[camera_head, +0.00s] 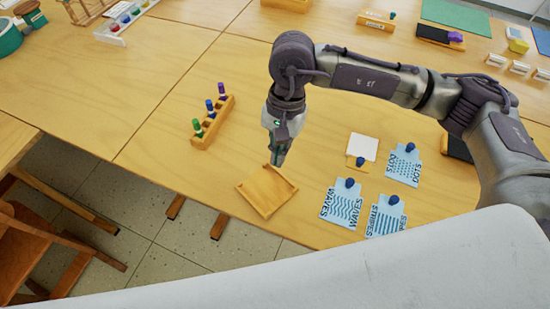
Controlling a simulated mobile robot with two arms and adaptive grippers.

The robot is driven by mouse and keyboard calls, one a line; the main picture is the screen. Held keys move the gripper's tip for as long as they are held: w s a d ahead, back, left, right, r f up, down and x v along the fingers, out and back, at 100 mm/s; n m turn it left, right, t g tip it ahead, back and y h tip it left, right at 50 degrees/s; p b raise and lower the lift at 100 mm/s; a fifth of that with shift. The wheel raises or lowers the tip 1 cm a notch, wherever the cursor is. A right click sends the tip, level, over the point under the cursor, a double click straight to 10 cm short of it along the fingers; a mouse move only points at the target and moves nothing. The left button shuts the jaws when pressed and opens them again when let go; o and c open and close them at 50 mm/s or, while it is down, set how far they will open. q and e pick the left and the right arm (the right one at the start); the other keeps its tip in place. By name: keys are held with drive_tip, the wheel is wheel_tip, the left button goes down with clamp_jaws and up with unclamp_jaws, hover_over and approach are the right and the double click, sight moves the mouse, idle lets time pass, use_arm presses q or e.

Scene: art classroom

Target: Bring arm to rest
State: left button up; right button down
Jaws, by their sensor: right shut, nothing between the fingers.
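My right arm comes in from the right and arches over the wooden table (150,150). Its right gripper (277,160) points down, shut and empty, just above the far edge of a shallow wooden tray (268,192). I cannot tell whether the fingertips touch the tray. The tray looks empty and lies near the table's front edge. My left gripper is not in view.
A wooden rack (213,124) with green, blue and purple markers stands left of my gripper. Blue cards marked WAVES (342,205), STRIPES (385,217) and DOTS (404,165) bear blue knobs, right of the tray. A white card (363,146) lies nearby. Wooden chair at lower left (35,250).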

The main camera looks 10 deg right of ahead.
drive_tip(key=shift+r, duration=0.4)
